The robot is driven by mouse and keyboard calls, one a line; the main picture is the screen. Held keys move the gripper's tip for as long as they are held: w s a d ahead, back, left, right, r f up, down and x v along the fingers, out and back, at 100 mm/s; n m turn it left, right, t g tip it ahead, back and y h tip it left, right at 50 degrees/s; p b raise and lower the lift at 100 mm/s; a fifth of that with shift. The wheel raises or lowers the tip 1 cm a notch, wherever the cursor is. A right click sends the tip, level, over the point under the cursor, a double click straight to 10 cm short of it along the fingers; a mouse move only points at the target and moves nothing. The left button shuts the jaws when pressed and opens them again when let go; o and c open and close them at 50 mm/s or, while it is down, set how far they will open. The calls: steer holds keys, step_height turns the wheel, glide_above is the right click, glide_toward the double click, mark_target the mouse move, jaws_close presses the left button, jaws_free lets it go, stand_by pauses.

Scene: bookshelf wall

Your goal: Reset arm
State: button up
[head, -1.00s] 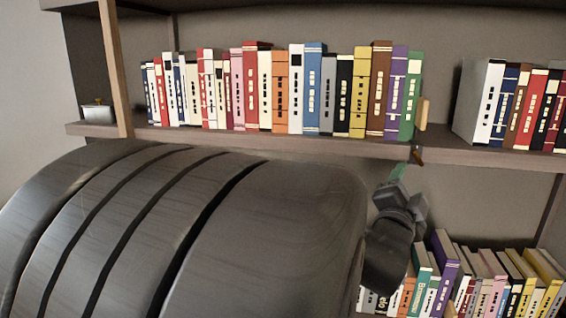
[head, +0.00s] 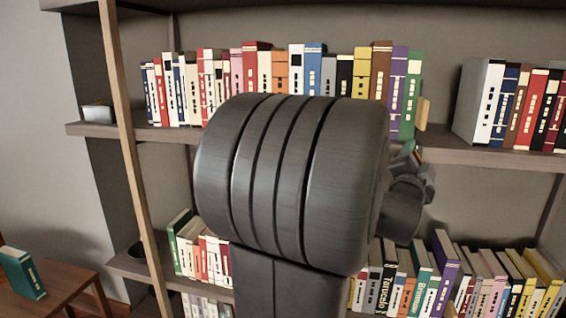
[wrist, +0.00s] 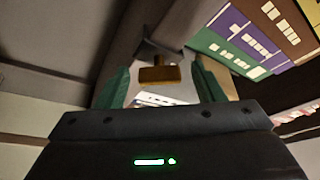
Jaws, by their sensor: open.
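My gripper (head: 408,152) is just below the right end of the upper book row in the head view, partly hidden behind my own arm. In the wrist view its two green fingers (wrist: 160,85) stand apart, open, with no object held between them. A small brown block on a dark mount (wrist: 158,74) shows beyond the fingers. The green book (head: 411,95) and the purple book (head: 395,92) stand upright near the gripper. They also show at the upper right of the wrist view, the green one (wrist: 222,52) closest to the fingers.
The upper shelf board (head: 480,154) runs close to my gripper. More books (head: 460,280) fill the lower shelf at right. A wooden post (head: 125,140) stands at left. A side table (head: 62,283) holds a teal book (head: 22,273). A gap lies right of the green book.

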mark_target(419, 160)
steer(key=n+t+y+p, duration=0.1)
steer(key=n, duration=0.3)
steer(key=n+t+y+p, duration=0.1)
steer(key=n+y, duration=0.1)
steer(key=n, duration=0.3)
steer(key=n+t+y+p, duration=0.2)
steer(key=n, duration=0.2)
steer(key=shift+s+d+n, duration=0.2)
steer(key=shift+s+n, duration=0.05)
steer(key=shift+n, duration=0.15)
steer(key=shift+n+t+y, duration=0.3)
steer(key=shift+n+y, duration=0.2)
steer(key=shift+n, duration=0.1)
steer(key=v, duration=0.4)
steer(key=shift+a+f, duration=0.1)
steer(key=shift+f, duration=0.05)
